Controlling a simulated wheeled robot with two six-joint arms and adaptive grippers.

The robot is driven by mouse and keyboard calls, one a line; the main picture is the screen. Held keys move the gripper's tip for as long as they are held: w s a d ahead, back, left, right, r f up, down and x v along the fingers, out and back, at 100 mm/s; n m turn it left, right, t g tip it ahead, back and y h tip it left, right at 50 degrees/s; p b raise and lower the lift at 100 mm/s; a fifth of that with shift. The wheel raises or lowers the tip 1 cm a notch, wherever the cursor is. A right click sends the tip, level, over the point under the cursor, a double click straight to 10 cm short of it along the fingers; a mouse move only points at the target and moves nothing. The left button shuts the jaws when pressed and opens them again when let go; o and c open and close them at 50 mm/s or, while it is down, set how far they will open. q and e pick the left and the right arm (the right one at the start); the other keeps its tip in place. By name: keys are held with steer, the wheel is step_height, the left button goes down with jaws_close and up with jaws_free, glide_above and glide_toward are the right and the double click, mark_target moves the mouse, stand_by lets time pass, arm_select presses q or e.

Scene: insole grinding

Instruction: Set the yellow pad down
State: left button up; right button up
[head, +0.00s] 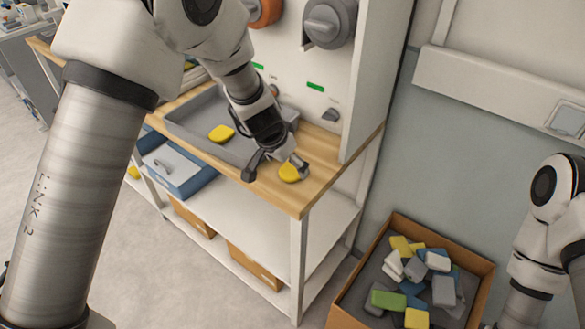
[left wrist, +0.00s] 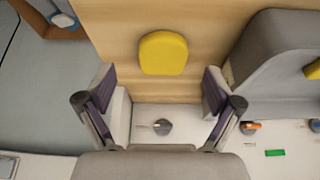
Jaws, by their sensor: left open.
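A yellow pad (head: 290,172) lies on the wooden bench top (head: 318,190) near its right end. It also shows in the left wrist view (left wrist: 163,53), flat on the wood and just beyond the fingertips. My left gripper (head: 276,171) is over the bench edge with its fingers spread, one on each side of the pad's line. In the left wrist view the fingers (left wrist: 160,95) stand wide apart with nothing between them. A second yellow pad (head: 221,133) lies in the grey tray (head: 181,128). My right gripper is out of view; only part of my right arm shows.
A cardboard box (head: 346,317) with several coloured blocks stands on the floor at the lower right. A white panel with knobs (head: 331,115) rises behind the bench. A blue bin (head: 190,185) sits on the shelf below. The bench's right front corner is clear.

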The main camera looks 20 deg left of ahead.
mark_target(292, 168)
arm_select(q)
steer(key=x, duration=0.2)
steer(key=w+x, duration=0.1)
steer(key=x, duration=0.1)
steer(key=shift+a+r, duration=0.1)
steer(key=shift+s+r, duration=0.35)
steer(key=shift+s, duration=0.05)
steer(key=c, duration=0.7)
steer(key=shift+w, duration=0.1)
steer(key=shift+c, duration=1.1)
